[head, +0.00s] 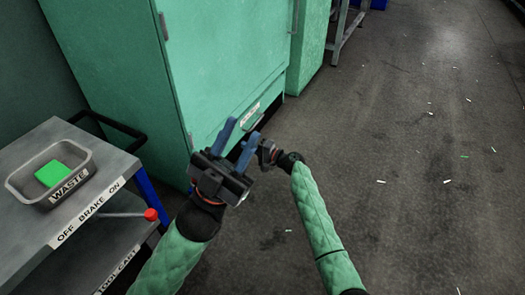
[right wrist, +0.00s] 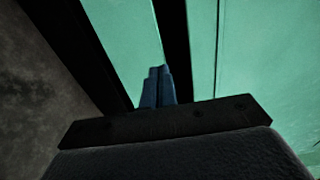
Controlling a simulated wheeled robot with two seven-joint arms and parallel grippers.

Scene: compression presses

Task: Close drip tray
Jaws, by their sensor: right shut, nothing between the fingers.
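The green press (head: 225,60) stands at the upper middle of the head view. Low on its front are a white label (head: 250,114) and a dark handle; I take this low part for the drip tray, but how far it stands out is unclear. My left gripper (head: 236,136) is open and empty, its two blue fingers apart in front of the press. My right gripper (head: 266,151) is just right of it, low by the press, with its fingers mostly hidden. In the right wrist view its fingers (right wrist: 157,75) are together and empty, before green panels with a dark gap; contact is unclear.
A grey tool cart (head: 92,215) stands at the left, with a waste bin (head: 82,188) holding a green block (head: 52,173) and a red-knobbed brake lever (head: 150,214). Another green cabinet (head: 312,45) stands beyond the press. The floor (head: 420,190) at right is open, with small scraps.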

